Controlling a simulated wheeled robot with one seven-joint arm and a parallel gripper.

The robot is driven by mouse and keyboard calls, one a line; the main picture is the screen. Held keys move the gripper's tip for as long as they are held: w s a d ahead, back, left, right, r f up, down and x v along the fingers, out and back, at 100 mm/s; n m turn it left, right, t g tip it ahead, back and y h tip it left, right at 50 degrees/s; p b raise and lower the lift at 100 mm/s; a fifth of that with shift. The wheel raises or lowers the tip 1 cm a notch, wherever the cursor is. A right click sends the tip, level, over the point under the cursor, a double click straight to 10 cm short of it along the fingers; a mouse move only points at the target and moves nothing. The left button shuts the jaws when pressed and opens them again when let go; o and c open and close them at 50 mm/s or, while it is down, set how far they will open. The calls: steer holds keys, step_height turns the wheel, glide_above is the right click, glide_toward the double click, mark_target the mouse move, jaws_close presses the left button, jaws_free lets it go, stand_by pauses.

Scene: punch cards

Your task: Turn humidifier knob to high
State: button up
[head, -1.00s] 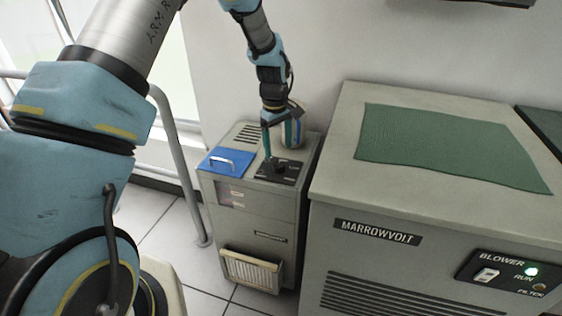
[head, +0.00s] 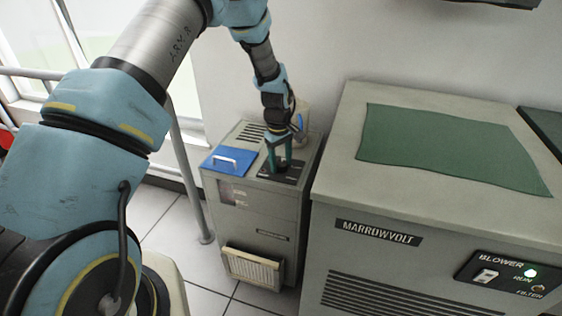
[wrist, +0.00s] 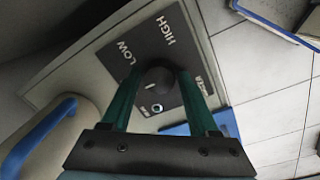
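The humidifier is a grey floor cabinet (head: 253,218) with a black control panel (head: 265,176) on its top. In the wrist view the panel (wrist: 180,52) carries the words LOW and HIGH and a dark round knob (wrist: 155,79) with a small white pointer mark. The mark is on the knob's lower left face, and I cannot tell which setting it shows. My gripper (head: 279,166) is over the panel, pointing down. Its green fingers (wrist: 160,76) are apart, one on each side of the knob. I cannot tell whether they touch it. In the head view the gripper hides the knob.
A blue lid with a handle (head: 230,160) lies left of the panel. A pale container with a blue handle (head: 300,124) stands behind my gripper. The larger MARROWVOLT cabinet (head: 440,215), with a green mat (head: 450,150), stands close on the right. A grey rail (head: 186,170) is at left.

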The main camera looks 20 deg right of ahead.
jaws_close()
steer(key=shift+m, duration=0.3)
steer(key=m, duration=0.4)
steer(key=shift+w+a+m+b, duration=0.1)
steer(key=shift+m+b, duration=0.25)
steer(key=shift+m, duration=0.05)
steer(key=m, duration=0.6)
steer(key=shift+g, duration=0.4)
steer(key=m, duration=0.6)
steer(key=shift+w+m+y, duration=0.1)
steer(key=shift+m+y, duration=0.2)
steer(key=m, duration=0.5)
steer(key=shift+m, duration=0.4)
steer(key=shift+o, duration=1.9)
jaws_free()
